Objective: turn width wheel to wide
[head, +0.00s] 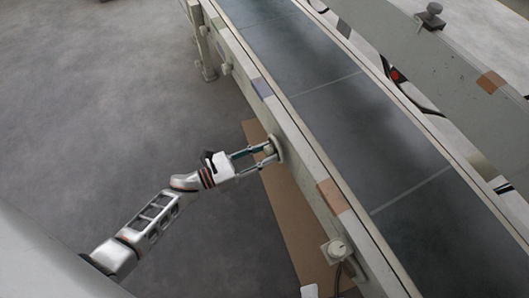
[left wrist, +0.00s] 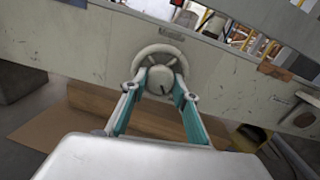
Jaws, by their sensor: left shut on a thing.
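The width wheel (head: 279,148) is a pale round handwheel on the near side of the conveyor frame. In the left wrist view the wheel (left wrist: 147,52) shows its rim and a round hub (left wrist: 159,80) with a small dark mark at the lower right. My left gripper (head: 266,155) reaches it from the left. In the left wrist view its two green-padded fingers (left wrist: 160,88) are closed on either side of the hub. A small label (left wrist: 172,34) sits above the wheel; I cannot read it. My right gripper is not in view.
The conveyor belt (head: 350,105) runs diagonally behind the wheel, with a second rail (head: 450,65) beyond. A control box with a knob (head: 337,250) sits lower along the frame. Brown cardboard (head: 292,215) lies below. The grey floor at left is clear.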

